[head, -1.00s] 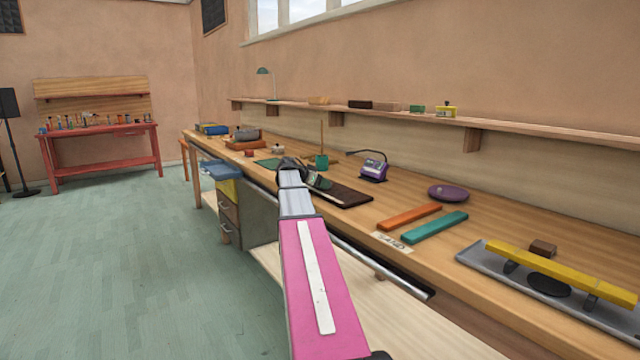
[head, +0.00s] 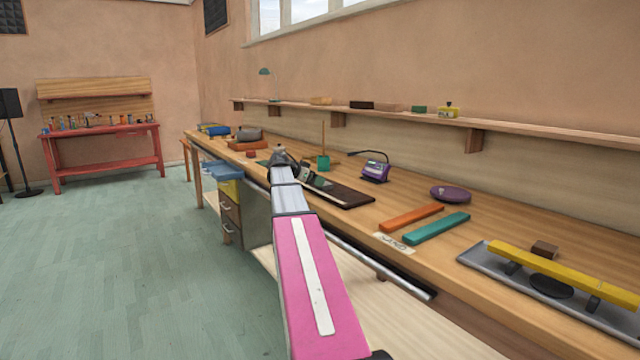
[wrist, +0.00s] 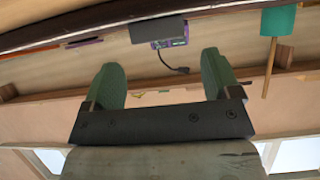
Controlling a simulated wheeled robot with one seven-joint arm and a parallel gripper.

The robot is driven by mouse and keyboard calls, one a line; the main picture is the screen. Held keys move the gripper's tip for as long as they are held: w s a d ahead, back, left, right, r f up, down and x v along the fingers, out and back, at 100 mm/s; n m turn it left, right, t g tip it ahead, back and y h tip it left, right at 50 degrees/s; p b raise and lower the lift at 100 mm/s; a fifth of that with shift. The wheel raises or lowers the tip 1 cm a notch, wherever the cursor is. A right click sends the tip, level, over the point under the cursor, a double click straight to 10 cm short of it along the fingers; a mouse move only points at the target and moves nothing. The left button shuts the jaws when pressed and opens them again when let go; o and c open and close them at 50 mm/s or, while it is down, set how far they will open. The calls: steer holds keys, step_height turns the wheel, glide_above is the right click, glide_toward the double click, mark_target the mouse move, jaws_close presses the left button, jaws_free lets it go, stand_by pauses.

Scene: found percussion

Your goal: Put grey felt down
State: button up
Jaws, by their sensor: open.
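My gripper (head: 306,174) is over the long workbench, near the front edge of a dark brown board (head: 348,196). In the wrist view its two green fingers (wrist: 163,88) stand wide apart with nothing between them. My arm hides part of the bench around the gripper.
A green pot with an upright stick (head: 323,162) and a purple device (head: 375,172) stand behind the board. Orange (head: 411,217) and teal (head: 436,228) bars, a purple disc (head: 451,194) and a grey tray (head: 480,262) lie nearer. A shelf (head: 390,113) runs along the wall.

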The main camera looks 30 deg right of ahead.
steer(key=v, duration=0.7)
steer(key=s+a+f+n+y, duration=0.3)
steer(key=s+a+f+n, duration=0.15)
steer(key=a+f, duration=0.5)
steer(key=s+a+f+n+y, duration=0.35)
steer(key=s+a+f, duration=0.2)
steer(key=f, duration=0.65)
steer(key=s+a+f+n+y, duration=0.2)
steer(key=s+a+f+n, duration=0.2)
steer(key=a+f, duration=0.6)
steer(key=s+a+f+n+y, duration=0.4)
steer(key=s+a+f+n, duration=0.1)
steer(key=s+a+f, duration=0.4)
steer(key=shift+s+f+g, duration=0.2)
steer(key=shift+s+g, duration=0.2)
steer(key=shift+s, duration=0.1)
